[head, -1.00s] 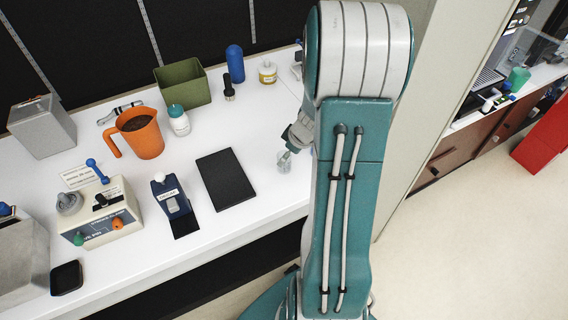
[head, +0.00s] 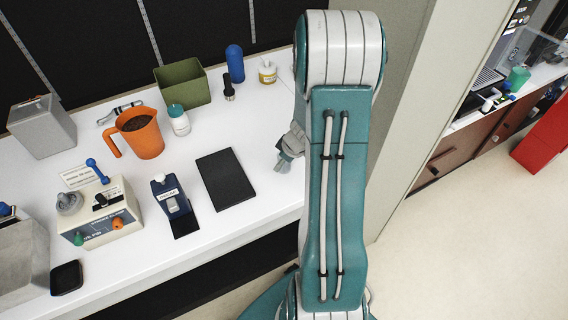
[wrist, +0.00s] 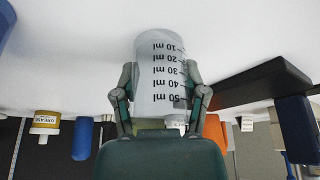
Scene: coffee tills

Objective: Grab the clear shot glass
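The clear shot glass (wrist: 160,75) has black ml markings, which read upside down in the wrist view. It stands between the two fingers of my gripper (wrist: 160,68). The fingertips lie against its left and right sides, with no clear gap, so the gripper looks shut on it. The glass base seems to be on or very near the white counter. In the head view my gripper (head: 287,161) is low over the counter's right part, and the glass is hidden there by gripper and arm.
A black flat pad (head: 226,179) lies just left of my gripper. Further left are a blue-and-grey device (head: 170,195), an orange jug (head: 140,134) and a white bottle (head: 179,121). A green bin (head: 183,84) and yellow-labelled jar (head: 268,72) stand behind. A wall edge (head: 400,130) is at right.

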